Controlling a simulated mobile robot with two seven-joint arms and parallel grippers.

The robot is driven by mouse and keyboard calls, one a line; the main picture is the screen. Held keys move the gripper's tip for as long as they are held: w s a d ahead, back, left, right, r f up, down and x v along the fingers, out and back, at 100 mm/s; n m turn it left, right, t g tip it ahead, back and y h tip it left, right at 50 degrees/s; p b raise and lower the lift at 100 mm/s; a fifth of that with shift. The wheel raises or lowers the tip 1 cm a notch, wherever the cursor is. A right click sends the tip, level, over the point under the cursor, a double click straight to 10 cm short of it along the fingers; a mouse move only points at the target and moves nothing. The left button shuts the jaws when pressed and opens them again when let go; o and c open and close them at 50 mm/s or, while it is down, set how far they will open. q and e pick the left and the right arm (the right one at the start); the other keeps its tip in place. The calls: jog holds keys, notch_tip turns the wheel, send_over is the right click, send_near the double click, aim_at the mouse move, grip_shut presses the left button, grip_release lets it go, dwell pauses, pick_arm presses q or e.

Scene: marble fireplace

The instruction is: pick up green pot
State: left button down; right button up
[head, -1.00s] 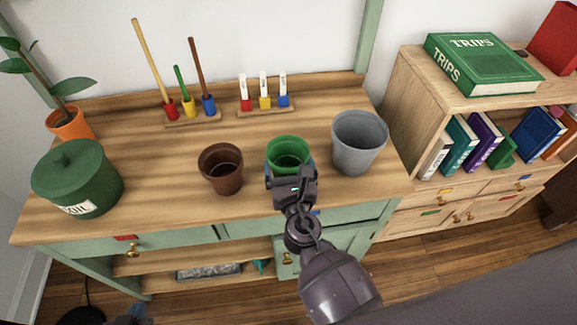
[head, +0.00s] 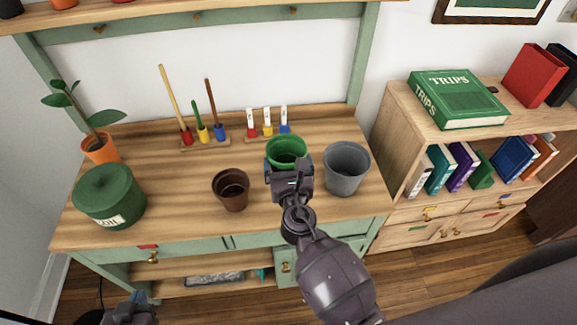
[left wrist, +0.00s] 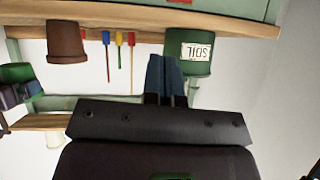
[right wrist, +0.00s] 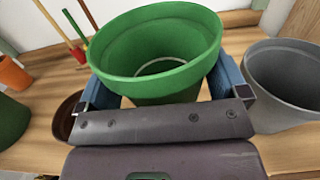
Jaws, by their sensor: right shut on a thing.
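The green pot (head: 286,150) is held upright above the wooden table top, between the brown pot and the grey pot. My right gripper (head: 289,172) is shut on its sides. In the right wrist view the green pot (right wrist: 155,50) is empty and sits between the two blue fingers (right wrist: 160,88). It also shows at the edge of the left wrist view (left wrist: 18,72), which is upside down. My left gripper (head: 138,300) is low at the bottom left, in front of the table. Its blue fingers (left wrist: 161,70) are together and empty.
The brown pot (head: 231,190) and grey pot (head: 345,168) stand close on either side. A green soil bin (head: 108,197) and an orange potted plant (head: 100,148) are at left. Tool racks (head: 205,143) stand behind. A bookshelf (head: 455,150) is at right.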

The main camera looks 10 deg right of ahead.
notch_tip(320, 180, up, 4)
jog(key=p, duration=0.3)
jog(key=shift+r, duration=0.1)
pick_arm(q)
jog(key=r, duration=0.1)
jog(key=s+r+p, duration=0.1)
jog(key=r, duration=0.1)
jog(key=shift+s+a+r, duration=0.1)
jog(key=shift+a+r, duration=0.05)
jog(key=shift+r, duration=0.1)
pick_arm(e)
notch_tip(320, 180, up, 5)
jog(key=shift+f, duration=0.2)
pick_arm(q)
jog(key=shift+w+f+b, duration=0.6)
jog(key=shift+f+b, duration=0.05)
jog(key=shift+b, duration=0.6)
pick_arm(e)
jog(key=s+d+r, duration=0.2)
jog(key=d, duration=0.3)
jog(key=s+d+r+y, duration=0.1)
jog(key=s+d+r, duration=0.2)
jog(key=d, duration=0.2)
jog(key=shift+s+d+n, duration=0.15)
jog(key=shift+s+n, duration=0.1)
jog(key=shift+n, duration=0.15)
